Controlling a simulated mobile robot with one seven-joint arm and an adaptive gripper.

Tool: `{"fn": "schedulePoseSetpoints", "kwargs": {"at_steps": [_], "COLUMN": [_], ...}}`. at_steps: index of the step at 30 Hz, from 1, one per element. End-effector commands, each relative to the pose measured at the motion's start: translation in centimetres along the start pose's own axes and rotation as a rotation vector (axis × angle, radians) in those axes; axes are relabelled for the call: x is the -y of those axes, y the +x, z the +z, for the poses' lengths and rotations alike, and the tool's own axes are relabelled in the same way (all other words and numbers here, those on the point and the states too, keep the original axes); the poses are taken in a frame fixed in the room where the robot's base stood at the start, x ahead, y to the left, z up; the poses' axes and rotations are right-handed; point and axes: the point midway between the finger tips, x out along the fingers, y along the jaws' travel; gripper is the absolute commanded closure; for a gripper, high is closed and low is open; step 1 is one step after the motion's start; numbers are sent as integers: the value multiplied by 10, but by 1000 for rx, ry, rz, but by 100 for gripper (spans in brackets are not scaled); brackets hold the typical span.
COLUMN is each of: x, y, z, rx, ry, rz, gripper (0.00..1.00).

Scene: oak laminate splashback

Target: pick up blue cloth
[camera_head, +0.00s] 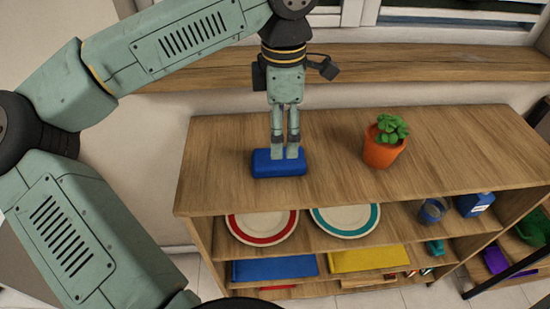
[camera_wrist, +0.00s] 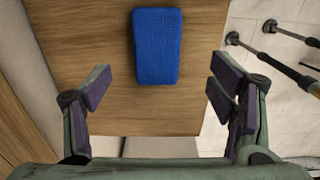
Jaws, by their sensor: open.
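The blue cloth (camera_head: 279,168) is a folded block lying on the wooden shelf top, left of its middle. In the head view my gripper (camera_head: 286,152) points down over the cloth, and its fingers cover part of the cloth's back edge. In the wrist view the cloth (camera_wrist: 157,46) lies beyond the fingertips, between their lines. My gripper (camera_wrist: 161,88) is open there, with bare wood between its two fingers. I cannot tell the exact height of the fingertips above the cloth.
A potted plant (camera_head: 383,146) stands on the shelf top (camera_head: 450,150) to the right. Lower shelves hold a red-rimmed plate (camera_head: 262,228), a teal-rimmed plate (camera_head: 345,220), a blue cup (camera_head: 432,211) and folded blue and yellow items. A wooden ledge (camera_head: 430,66) runs behind.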

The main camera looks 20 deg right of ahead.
Motion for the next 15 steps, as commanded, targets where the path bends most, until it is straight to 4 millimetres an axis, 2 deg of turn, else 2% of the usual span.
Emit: {"fn": "schedulePoseSetpoints", "kwargs": {"at_steps": [3,11,15], "x": [0,-1,-4], "y": [17,38,59], "z": [0,-2,-5], "rx": [2,4,6], "ry": [0,-1,1], "rz": [-1,-2,-3], "gripper": [23,23,23]}}
